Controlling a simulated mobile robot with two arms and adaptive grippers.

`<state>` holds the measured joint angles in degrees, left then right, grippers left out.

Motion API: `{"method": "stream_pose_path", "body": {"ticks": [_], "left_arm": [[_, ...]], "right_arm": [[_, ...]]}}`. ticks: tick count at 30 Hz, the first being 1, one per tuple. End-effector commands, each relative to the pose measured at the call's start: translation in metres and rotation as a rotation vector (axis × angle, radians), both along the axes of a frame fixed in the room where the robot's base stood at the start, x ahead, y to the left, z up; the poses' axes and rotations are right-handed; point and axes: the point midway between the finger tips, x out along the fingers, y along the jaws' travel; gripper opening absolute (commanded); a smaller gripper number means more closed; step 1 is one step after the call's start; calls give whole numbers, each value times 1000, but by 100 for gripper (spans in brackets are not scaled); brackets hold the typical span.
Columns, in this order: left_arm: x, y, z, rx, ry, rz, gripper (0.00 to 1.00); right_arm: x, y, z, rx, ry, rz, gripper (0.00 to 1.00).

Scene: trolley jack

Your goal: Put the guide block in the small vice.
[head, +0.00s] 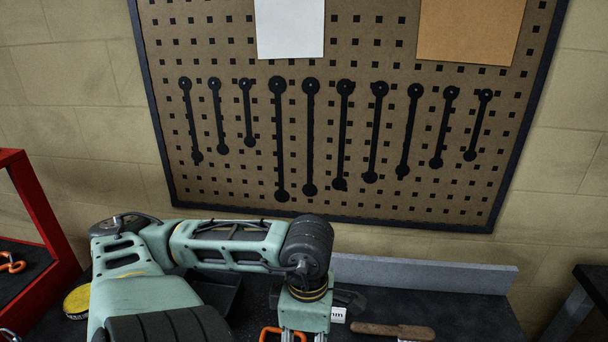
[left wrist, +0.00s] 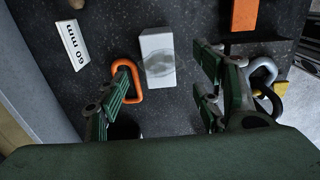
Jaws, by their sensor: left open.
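A pale grey block (left wrist: 157,57) with a darker rounded mark lies on the dark bench top in the left wrist view; it may be the guide block. My left gripper (left wrist: 167,82) is open, with its green-padded fingers to either side of the block and apart from it. In the head view my left arm reaches down to the bench, and its fingertips are out of frame. An orange block (left wrist: 244,14) shows at the top right of the wrist view. I cannot make out the small vice for certain. My right gripper is not in view.
An orange carabiner (left wrist: 134,78) lies beside the left finger, and a grey one (left wrist: 264,75) lies by the right finger. A "60 mm" label (left wrist: 73,43) is at the left. A wooden-handled tool (head: 393,331) lies on the bench. A pegboard (head: 345,205) hangs behind.

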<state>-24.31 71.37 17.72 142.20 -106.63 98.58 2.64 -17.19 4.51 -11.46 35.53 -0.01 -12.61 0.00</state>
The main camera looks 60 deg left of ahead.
Motion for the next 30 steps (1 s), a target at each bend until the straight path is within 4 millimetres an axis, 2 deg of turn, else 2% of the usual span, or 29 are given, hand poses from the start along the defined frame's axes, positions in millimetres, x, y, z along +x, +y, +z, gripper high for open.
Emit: {"method": "stream_pose_path", "body": {"ticks": [5,12,16,25,30], "left_arm": [[-2,1,-20,-1,6,1,61],[-5,7,-52,-3,8,2,61],[-3,6,-68,-2,3,0,61],[-3,6,-73,-1,3,-3,61],[-3,6,-73,-1,3,-3,46]], "right_arm": [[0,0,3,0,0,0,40],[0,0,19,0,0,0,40],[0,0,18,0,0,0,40],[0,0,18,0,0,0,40],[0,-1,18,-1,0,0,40]]}}
